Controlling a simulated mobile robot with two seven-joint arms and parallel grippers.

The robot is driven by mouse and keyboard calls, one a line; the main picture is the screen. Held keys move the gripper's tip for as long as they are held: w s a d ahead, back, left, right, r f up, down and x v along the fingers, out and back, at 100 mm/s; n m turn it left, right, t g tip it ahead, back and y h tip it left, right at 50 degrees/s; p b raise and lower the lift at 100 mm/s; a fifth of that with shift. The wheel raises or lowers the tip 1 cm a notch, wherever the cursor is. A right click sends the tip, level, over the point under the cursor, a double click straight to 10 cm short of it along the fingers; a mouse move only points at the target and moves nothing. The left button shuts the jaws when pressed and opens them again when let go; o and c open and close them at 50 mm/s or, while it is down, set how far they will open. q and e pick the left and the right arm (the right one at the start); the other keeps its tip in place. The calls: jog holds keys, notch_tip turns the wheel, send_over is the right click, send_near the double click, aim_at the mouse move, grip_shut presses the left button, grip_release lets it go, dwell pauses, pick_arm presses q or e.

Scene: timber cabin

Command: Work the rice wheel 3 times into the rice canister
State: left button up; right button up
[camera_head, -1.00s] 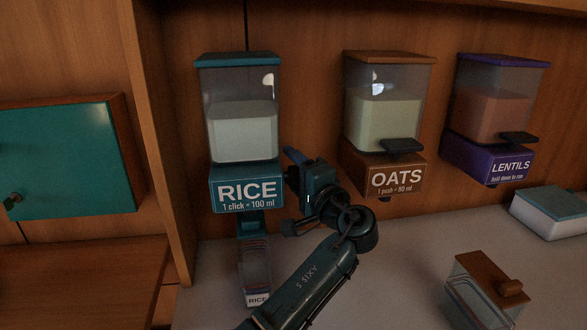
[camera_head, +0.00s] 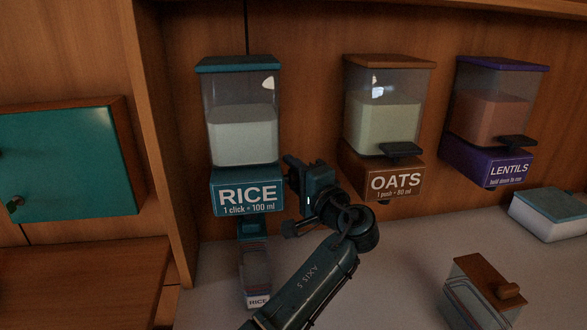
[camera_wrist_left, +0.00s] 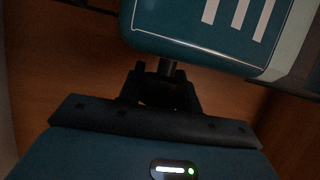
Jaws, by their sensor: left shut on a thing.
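The rice dispenser (camera_head: 245,190) hangs on the back wall, a clear hopper with white rice above a teal base labelled RICE, 1 click = 100 ml. The rice canister (camera_head: 256,268), clear with a RICE label, stands upright under its spout. My left gripper (camera_head: 292,172) is at the right side of the teal base, shut on the rice wheel. The wheel is mostly hidden by the fingers. In the left wrist view the fingers (camera_wrist_left: 161,88) close around a short shaft (camera_wrist_left: 167,68) beside the dispenser base (camera_wrist_left: 200,45). My right gripper is out of view.
The oats dispenser (camera_head: 393,180) and lentils dispenser (camera_head: 488,165) hang to the right. A wooden-lidded container (camera_head: 478,300) and a teal-lidded box (camera_head: 550,215) stand on the counter (camera_head: 420,240). A teal cabinet door (camera_head: 65,160) and a wooden upright are at left.

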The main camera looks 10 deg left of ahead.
pick_arm(q)
jog(key=shift+r+p, duration=0.25)
jog(key=shift+p, duration=0.3)
jog(key=shift+m+g+h+p, duration=0.3)
jog(key=shift+g+h+p, duration=0.1)
jog(key=shift+p, duration=0.25)
jog(key=shift+g+h+p, duration=0.3)
jog(key=shift+p, duration=0.45)
jog(key=shift+f+m+g+h+p, duration=0.15)
jog(key=shift+m+g+h+p, duration=0.25)
jog(key=shift+p, duration=0.85)
jog(key=shift+f+g+p, duration=0.15)
jog(key=shift+g+p, duration=0.15)
jog(key=shift+p, duration=0.15)
jog(key=shift+s+f+m+g+h+p, duration=0.1)
jog(key=shift+f+m+g+h+p, duration=0.25)
jog(key=shift+g+h, duration=0.35)
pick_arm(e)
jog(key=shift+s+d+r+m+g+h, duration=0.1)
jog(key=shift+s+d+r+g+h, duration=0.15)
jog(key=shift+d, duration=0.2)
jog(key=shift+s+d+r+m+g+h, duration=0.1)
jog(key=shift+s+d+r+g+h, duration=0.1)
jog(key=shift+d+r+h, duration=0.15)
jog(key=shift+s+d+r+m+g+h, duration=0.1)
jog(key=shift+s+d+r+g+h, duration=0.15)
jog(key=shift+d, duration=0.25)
pick_arm(q)
jog(key=shift+f, duration=0.1)
